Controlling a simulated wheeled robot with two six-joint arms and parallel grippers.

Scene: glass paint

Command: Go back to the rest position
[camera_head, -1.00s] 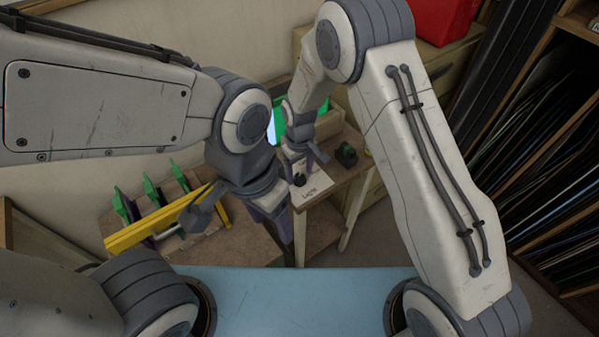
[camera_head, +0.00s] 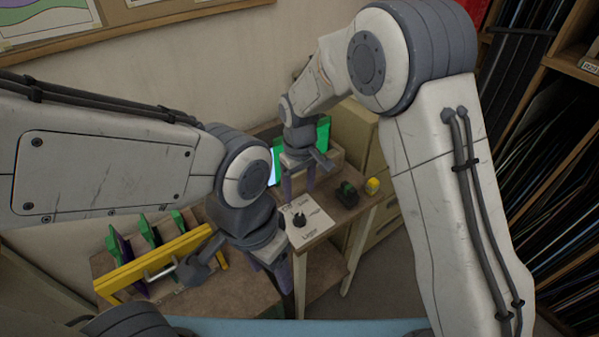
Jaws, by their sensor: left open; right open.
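My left gripper (camera_head: 279,284) is the lower one. It hangs pointing down in front of the near edge of the small wooden table, with its jaws open and nothing seen in them. My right gripper (camera_head: 299,187) is farther back, pointing down above the table behind the white labelled card. Its jaws are open and appear empty. My two arms cover much of the view, and the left fingertips are partly hidden.
The wooden table (camera_head: 345,212) bears the white card (camera_head: 318,222) with a black knob (camera_head: 299,220), a dark green-topped item (camera_head: 347,195) and a yellow item (camera_head: 372,186). A yellow-barred rack (camera_head: 150,262) with green and purple pieces stands left. Shelves of dark sheets (camera_head: 550,170) fill the right.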

